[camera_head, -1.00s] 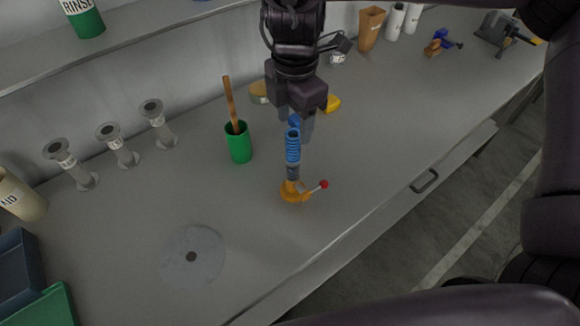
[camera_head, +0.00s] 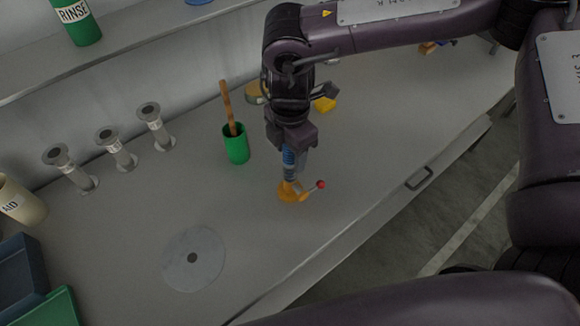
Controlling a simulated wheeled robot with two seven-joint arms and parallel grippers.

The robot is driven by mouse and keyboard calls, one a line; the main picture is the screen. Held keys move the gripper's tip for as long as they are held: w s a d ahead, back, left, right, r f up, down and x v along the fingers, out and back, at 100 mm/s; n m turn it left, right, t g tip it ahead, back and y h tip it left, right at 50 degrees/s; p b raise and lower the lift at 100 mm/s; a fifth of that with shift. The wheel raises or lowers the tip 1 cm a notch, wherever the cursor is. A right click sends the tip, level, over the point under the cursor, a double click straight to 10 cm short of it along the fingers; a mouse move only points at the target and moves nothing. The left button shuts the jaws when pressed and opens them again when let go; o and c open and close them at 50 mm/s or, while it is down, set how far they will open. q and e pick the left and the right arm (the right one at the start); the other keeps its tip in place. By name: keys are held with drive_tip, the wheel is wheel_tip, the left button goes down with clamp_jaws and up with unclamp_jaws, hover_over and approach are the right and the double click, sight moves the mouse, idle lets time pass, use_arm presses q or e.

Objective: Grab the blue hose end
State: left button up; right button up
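The blue hose (camera_head: 288,160) is ribbed and stands upright on an orange fitting (camera_head: 288,192) with a red-knobbed lever (camera_head: 320,184). Its upper end is hidden by my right gripper (camera_head: 294,156), which points down over it from above. A grey finger shows just right of the hose; the other finger is not clear. I cannot tell whether the fingers touch or close on the hose. My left gripper is not in view.
A green cup (camera_head: 236,150) with a brown handle stands left of the hose. Several grey flanged posts (camera_head: 117,148) stand farther left. A flat grey disc (camera_head: 194,261) lies at the front. The bench is clear around the fitting.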

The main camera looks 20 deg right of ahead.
clamp_jaws()
drive_tip(key=shift+w+r, duration=0.1)
